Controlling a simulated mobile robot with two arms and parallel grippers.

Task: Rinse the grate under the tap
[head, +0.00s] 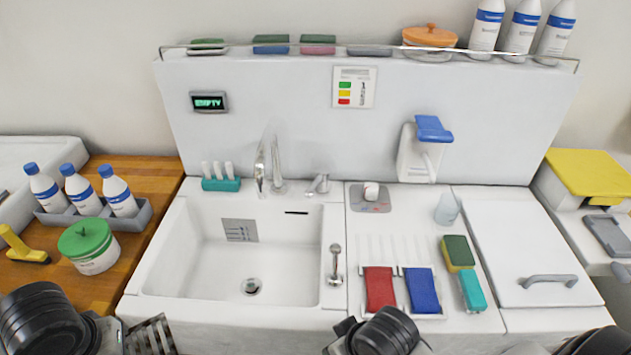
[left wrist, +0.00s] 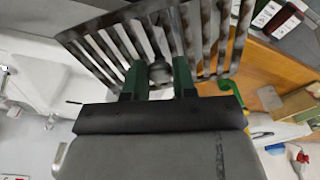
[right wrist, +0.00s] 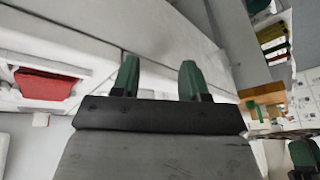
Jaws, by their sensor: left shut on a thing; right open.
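The grate (left wrist: 205,35) is a dark slatted metal piece with brownish patches, held in my left gripper (left wrist: 158,80), whose green fingers are shut on it. In the head view the grate (head: 152,338) shows at the bottom edge, in front of the sink's front left. The white sink (head: 200,285) is empty, with a drain in its floor. The silver tap (head: 276,165) stands at the sink's back edge, and a lever (head: 319,185) stands to its right. I cannot see water running. My right gripper (right wrist: 157,78) is open and empty, in front of the counter.
The wooden counter (head: 140,215) at left holds bottles (head: 80,190), a green-lidded tub (head: 90,250) and a yellow brush (head: 22,246). A lidded white panel (head: 520,245) lies at right.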

